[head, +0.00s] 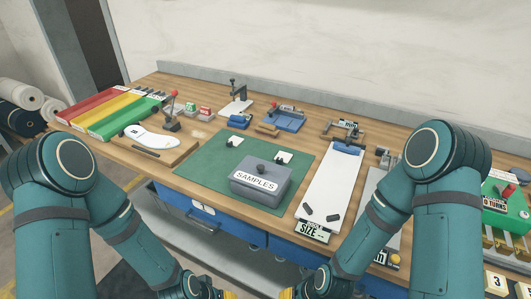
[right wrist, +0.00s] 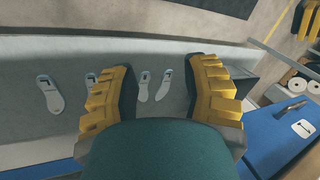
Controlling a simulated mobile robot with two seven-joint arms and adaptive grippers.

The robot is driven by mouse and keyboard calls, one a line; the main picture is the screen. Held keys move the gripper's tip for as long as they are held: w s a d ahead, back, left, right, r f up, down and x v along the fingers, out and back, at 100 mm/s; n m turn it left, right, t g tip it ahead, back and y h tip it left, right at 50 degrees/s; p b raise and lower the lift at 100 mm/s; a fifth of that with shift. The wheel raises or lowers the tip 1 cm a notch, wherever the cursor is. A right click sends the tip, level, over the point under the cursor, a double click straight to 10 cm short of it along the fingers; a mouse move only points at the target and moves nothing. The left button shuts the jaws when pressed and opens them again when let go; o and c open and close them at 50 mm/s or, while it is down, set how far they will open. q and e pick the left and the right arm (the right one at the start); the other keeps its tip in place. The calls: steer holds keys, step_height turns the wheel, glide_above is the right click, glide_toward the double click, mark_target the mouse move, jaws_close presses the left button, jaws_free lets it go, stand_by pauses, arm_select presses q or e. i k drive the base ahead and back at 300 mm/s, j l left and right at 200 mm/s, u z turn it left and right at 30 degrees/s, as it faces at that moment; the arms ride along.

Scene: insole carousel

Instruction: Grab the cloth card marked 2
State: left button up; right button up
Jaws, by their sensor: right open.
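I cannot make out a cloth card marked 2 in either view. A white card marked 3 (head: 497,282) shows at the lower right edge of the head view. My left gripper (head: 230,295) is mostly cut off by the bottom edge, so its jaws cannot be judged. My right gripper (head: 287,294) is also at the bottom edge, in front of the bench. In the right wrist view its yellow fingers (right wrist: 160,88) are spread apart, with nothing held between them. Pale insole shapes (right wrist: 144,86) lie on a grey surface beyond the fingers.
The wooden bench (head: 150,92) carries a green mat (head: 210,165) with a grey SAMPLES box (head: 262,182). Red, yellow and green bins (head: 125,118) stand left, and a white board (head: 335,180) lies right. Blue drawers (head: 185,210) and a grey shelf (head: 215,245) are below.

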mark_target(235, 140)
steer(key=j+z, duration=0.2)
steer(key=z, duration=0.8)
steer(key=j+z, duration=0.4)
steer(key=k+j+z, duration=0.1)
steer(key=j+z, duration=0.25)
steer(key=j, duration=0.15)
steer(key=k+j+z, duration=0.1)
steer(key=j, duration=0.2)
steer(key=k+j+z, duration=0.1)
steer(key=j, duration=0.2)
steer(key=k+j+z, duration=0.1)
steer(key=j, duration=0.2)
steer(key=k, duration=0.05)
